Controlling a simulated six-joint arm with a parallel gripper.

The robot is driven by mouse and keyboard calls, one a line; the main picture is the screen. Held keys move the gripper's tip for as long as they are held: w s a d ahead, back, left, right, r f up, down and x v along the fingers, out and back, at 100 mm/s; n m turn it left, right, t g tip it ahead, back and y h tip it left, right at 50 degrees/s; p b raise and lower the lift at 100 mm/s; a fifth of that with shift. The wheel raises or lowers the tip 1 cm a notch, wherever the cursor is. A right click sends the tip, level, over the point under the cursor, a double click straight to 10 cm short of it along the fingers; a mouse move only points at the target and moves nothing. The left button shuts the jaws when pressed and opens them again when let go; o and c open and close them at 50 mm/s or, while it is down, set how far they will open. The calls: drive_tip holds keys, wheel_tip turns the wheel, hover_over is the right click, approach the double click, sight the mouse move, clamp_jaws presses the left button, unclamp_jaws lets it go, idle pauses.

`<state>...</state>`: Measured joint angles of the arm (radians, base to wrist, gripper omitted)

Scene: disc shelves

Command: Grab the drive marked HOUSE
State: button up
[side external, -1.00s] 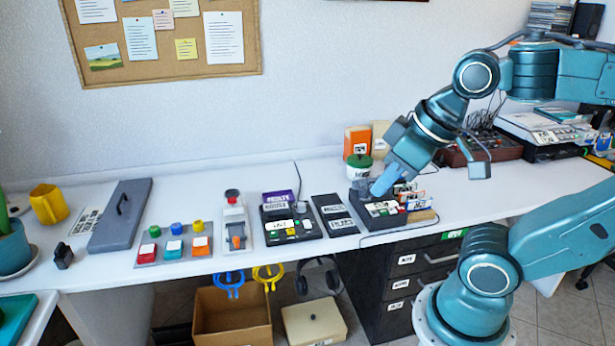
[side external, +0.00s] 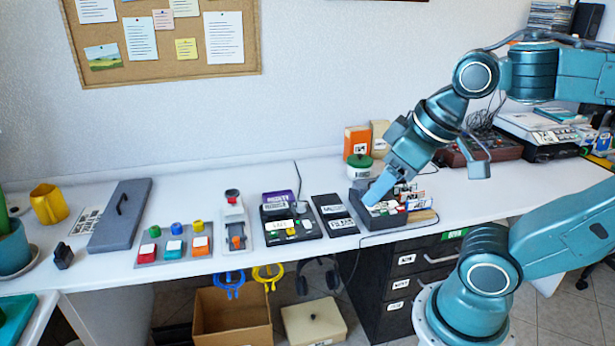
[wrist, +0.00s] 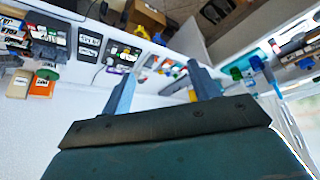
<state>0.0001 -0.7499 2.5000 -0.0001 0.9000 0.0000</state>
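I cannot read the word HOUSE on any label, so I cannot tell which piece is that drive. A dark open box (side external: 385,219) with several small labelled pieces stands at the desk's front right; it also shows at the upper left of the wrist view (wrist: 47,52). Left of it lies a black slab (side external: 333,210) with two white labels, also in the wrist view (wrist: 89,45). My gripper (side external: 374,194) overlaps the box in the side view; its height over it is unclear. In the wrist view its fingers (wrist: 163,90) are apart with nothing held between them.
A black unit with a purple piece (side external: 285,215) and a grey panel with coloured blocks (side external: 175,250) lie further left. A green-lidded pot (side external: 359,168) and an orange box (side external: 357,142) stand behind the dark box. Blue and yellow hooks hang at the desk's front edge.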

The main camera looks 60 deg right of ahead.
drive_tip(key=shift+o, duration=0.9)
drive_tip(key=shift+w, duration=0.1)
drive_tip(key=w+d+n+g, duration=0.15)
drive_tip(key=w+d, duration=0.35)
drive_tip(key=w, duration=0.7)
drive_tip(key=w+d+n+t, duration=0.1)
drive_tip(key=w+d+n, duration=0.3)
drive_tip(key=w, duration=0.8)
drive_tip(key=w+d+f+n+y, duration=0.1)
drive_tip(key=w+d+f, duration=0.5)
drive_tip(key=d+f, duration=0.4)
drive_tip(key=w+d+f+n, duration=0.2)
drive_tip(key=w+d+f, duration=0.4)
drive_tip(key=d+f, duration=0.4)
wheel_tip(320, 180, down, 3)
drive_tip(key=shift+w+d+r+g+y, duration=0.1)
drive_tip(key=shift+w+d+g+y, duration=0.1)
drive_tip(key=shift+d+g+y, duration=0.15)
